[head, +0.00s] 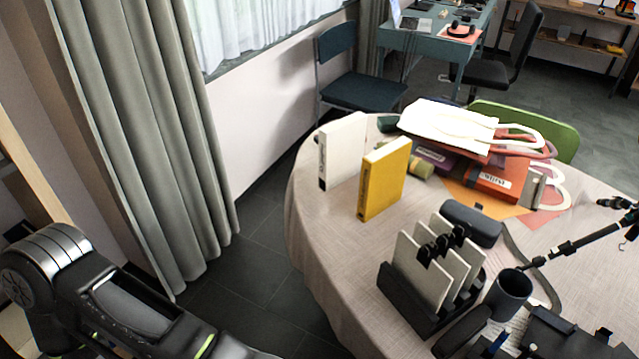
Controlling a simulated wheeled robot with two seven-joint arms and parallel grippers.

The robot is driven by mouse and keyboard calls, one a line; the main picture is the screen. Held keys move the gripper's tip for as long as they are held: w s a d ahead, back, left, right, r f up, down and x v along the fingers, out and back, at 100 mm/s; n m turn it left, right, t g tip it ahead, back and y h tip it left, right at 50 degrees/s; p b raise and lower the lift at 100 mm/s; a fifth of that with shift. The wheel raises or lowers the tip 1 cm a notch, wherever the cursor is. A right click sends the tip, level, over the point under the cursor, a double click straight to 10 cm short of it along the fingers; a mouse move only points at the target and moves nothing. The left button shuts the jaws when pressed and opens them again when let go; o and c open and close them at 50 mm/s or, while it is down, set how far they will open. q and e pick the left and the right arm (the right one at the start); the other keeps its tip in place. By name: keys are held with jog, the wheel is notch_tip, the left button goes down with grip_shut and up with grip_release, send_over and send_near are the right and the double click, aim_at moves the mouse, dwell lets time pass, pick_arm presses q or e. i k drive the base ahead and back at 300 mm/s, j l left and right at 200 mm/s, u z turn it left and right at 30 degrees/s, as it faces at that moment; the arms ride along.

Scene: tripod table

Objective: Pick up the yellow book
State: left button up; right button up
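The yellow book (384,180) stands upright on the round table, near its left edge. Its spine faces front left, and its cover faces right. A thicker white book (343,152) stands upright just behind it and to its left, with a narrow gap that I cannot judge exactly. Nothing holds the yellow book. My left arm shows at the bottom left, off the table; its gripper is outside the picture. I see no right gripper fingers in the picture.
The table (322,243) has a pale cloth. A black file holder (410,307) with white cards and clips stands in front of the yellow book, beside a dark cup (509,293). White bags (447,122) and a red box (497,181) lie behind right. The left cloth area is clear.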

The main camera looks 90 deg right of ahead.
aim_at(383, 170)
jog(key=z, duration=3.3)
jog(key=j+z, duration=0.1)
jog(key=z, duration=0.4)
jog(key=j+z, duration=0.1)
jog(key=z, duration=0.35)
jog(key=j+z, duration=0.1)
jog(key=z, duration=0.4)
jog(key=k+j+z, duration=0.3)
jog(key=j+z, duration=0.15)
jog(key=k+j+z, duration=0.45)
jog(key=k+j, duration=0.25)
jog(key=j, duration=0.25)
